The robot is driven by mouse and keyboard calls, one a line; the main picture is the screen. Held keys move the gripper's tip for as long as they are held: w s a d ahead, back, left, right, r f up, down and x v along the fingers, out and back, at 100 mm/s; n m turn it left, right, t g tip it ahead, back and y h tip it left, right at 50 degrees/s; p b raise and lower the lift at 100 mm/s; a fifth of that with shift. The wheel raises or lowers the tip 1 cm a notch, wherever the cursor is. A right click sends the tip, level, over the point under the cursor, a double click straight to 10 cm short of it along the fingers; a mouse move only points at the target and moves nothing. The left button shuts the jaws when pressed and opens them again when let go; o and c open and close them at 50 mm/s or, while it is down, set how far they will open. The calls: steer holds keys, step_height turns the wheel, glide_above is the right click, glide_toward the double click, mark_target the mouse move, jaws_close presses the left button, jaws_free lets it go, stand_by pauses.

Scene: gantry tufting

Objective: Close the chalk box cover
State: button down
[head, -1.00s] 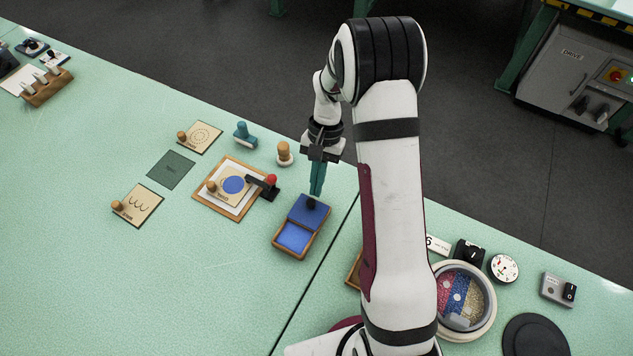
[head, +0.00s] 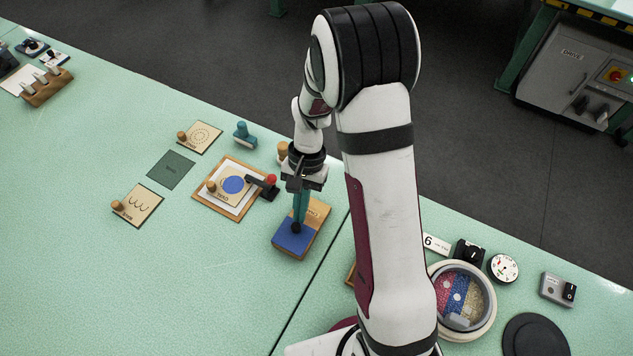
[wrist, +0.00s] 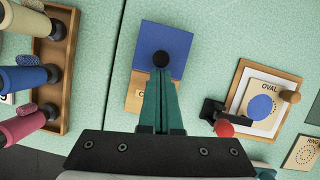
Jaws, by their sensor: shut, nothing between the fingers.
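The chalk box (head: 314,214) is a wooden box near the table seam. Its blue cover (head: 288,241) lies flat over the front part of the box, and the blue chalk well seen earlier is hidden. A bare wooden part with lettering shows behind the cover. A round black knob (head: 296,228) stands on the cover. My gripper (head: 298,221) is shut and empty, with its green fingertips right at the knob, on its rear side. In the wrist view the cover (wrist: 179,45) is blue, and my shut fingertips (wrist: 161,72) meet the black knob (wrist: 161,60).
A framed OVAL card with a red-knobbed black clamp (head: 266,186) stands left of the box. Stamps and cards lie farther left. A rack of coloured spools (wrist: 50,75) is on the other side of the seam. The table in front of the box is clear.

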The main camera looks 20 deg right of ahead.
steer(key=shift+s+a, duration=0.15)
steer(key=shift+s, duration=0.05)
steer(key=w+d, duration=0.1)
steer(key=w, duration=0.1)
steer(key=w+d, duration=0.1)
steer(key=w, duration=0.1)
steer(key=shift+d+r, duration=0.1)
steer(key=shift+d, duration=0.3)
steer(key=v, duration=1)
steer(key=s+a+r+t, duration=0.1)
steer(key=s+a+r, duration=0.2)
steer(key=s+r, duration=0.7)
steer(key=s+a+f+n+t, duration=0.1)
steer(key=s+f+t, duration=0.1)
steer(key=s, duration=1.2)
steer(key=shift+s+a+n+h, duration=0.15)
steer(key=shift+a+n+h, duration=0.15)
steer(key=shift+a, duration=0.1)
steer(key=shift+f, duration=0.15)
